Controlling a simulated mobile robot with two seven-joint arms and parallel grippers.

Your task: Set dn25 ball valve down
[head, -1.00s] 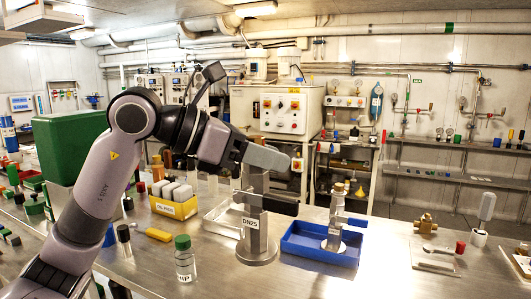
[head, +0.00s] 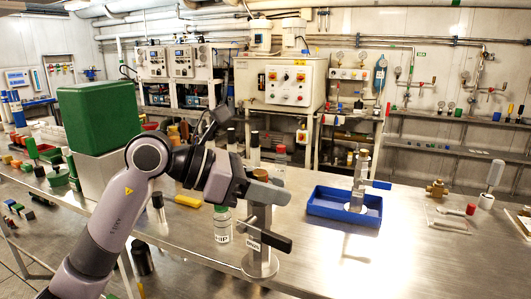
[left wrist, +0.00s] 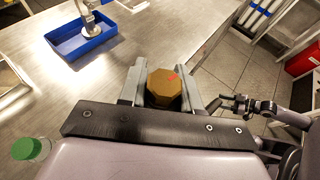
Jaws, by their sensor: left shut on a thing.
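The DN25 ball valve (head: 260,222) is a grey upright body with a round base, a black lever and a DN25 label. My left gripper (head: 268,190) is shut on its upper part. In the left wrist view, a brass-coloured angular end (left wrist: 163,86) sits between the two fingers of my left gripper (left wrist: 162,80). The valve is upright near the table's front edge. I cannot tell whether its base touches the steel table (head: 330,265). What looks like my right gripper (left wrist: 236,104) shows at the right of the left wrist view, over the floor; its opening is unclear.
A bottle with a green cap (head: 222,228) stands close to the left of the valve. A blue tray (head: 325,209) holding another valve (head: 360,180) is behind to the right. A brass fitting (head: 437,188) and a white plate lie farther right. The front right tabletop is clear.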

